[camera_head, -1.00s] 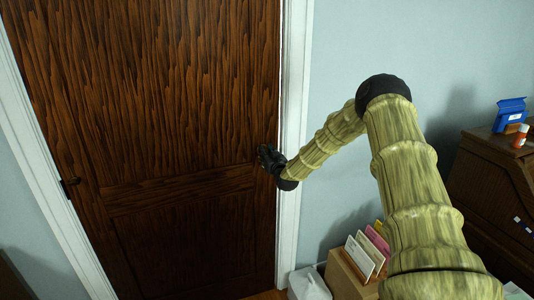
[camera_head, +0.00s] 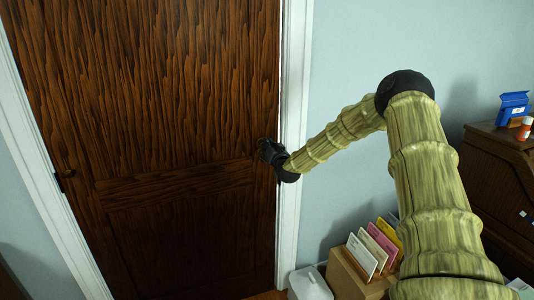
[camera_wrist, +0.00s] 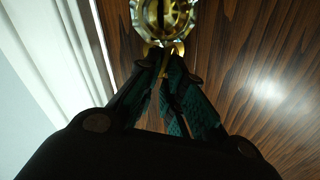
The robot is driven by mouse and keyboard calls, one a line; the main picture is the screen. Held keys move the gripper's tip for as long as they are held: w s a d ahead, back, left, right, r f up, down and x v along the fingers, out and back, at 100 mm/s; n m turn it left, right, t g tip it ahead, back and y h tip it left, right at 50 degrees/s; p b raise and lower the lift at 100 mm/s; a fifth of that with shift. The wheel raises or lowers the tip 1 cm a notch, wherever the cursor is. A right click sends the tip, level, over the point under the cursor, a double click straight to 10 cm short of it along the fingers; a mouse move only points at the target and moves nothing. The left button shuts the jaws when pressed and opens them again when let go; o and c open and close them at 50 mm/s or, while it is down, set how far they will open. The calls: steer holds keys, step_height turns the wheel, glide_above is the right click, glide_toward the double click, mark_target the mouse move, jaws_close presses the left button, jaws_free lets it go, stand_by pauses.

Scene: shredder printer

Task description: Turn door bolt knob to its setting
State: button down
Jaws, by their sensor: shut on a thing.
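A dark brown wooden door (camera_head: 170,120) fills the left of the head view, inside a white frame. My gripper (camera_head: 264,148) is at the door's right edge, about mid-height. In the head view my gripper hides the knob.
White door trim (camera_head: 294,110) runs beside my gripper. A wooden file box (camera_head: 348,275) with coloured folders and a white bin (camera_head: 309,284) stand on the floor below my arm. A dark desk (camera_head: 495,180) with a blue box (camera_head: 511,108) is at the right.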

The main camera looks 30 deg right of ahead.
steer(key=shift+d+f+m+b, duration=0.1)
steer(key=shift+d+m+b, duration=0.15)
steer(key=shift+m+b, duration=0.8)
steer(key=c, duration=1.5)
jaws_free()
steer(key=shift+s+d, duration=0.1)
steer(key=shift+c, duration=0.2)
steer(key=shift+a, duration=0.2)
steer(key=v, duration=1.2)
steer(key=shift+d, duration=0.1)
